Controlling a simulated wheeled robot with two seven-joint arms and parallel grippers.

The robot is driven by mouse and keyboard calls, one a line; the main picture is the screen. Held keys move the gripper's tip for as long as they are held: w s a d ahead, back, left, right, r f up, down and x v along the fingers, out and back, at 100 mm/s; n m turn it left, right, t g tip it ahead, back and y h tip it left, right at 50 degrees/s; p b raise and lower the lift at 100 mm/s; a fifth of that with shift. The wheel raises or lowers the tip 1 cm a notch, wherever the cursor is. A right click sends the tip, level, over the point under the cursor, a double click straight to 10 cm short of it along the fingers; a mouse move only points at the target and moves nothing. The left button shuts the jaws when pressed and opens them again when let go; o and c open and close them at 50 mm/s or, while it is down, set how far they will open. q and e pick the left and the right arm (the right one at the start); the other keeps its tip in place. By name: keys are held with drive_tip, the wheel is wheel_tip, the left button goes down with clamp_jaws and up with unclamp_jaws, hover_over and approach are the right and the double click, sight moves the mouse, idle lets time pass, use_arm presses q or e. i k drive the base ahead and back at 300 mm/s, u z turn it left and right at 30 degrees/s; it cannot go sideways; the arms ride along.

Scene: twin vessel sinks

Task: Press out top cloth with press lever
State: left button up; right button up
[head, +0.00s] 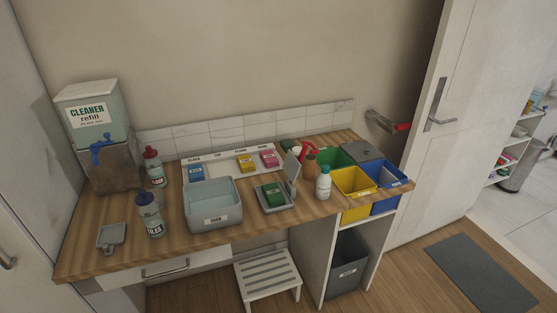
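A green cloth block (271,193) with a small label, which may be the top cloth, lies on a small grey press (277,208) on the wooden counter. The press's grey plate (292,172) stands raised at its right side, apart from the cloth. A red handle (308,149) shows just behind; I cannot tell whether it belongs to the press. Another red-ended metal lever (402,127) sticks out from the wall at the right. Neither of my grippers is in view.
A grey basin (213,207) stands left of the press, a white bottle (323,184) to its right. Behind, a white tray (222,172) holds blue, yellow and pink cloths. Coloured bins (354,182) fill the right end. A step stool (267,275) stands on the floor in front.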

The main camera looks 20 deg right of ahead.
sight(291, 166)
drive_tip(key=u, duration=2.85)
drive_tip(key=k, duration=1.75)
drive_tip(key=z, duration=2.5)
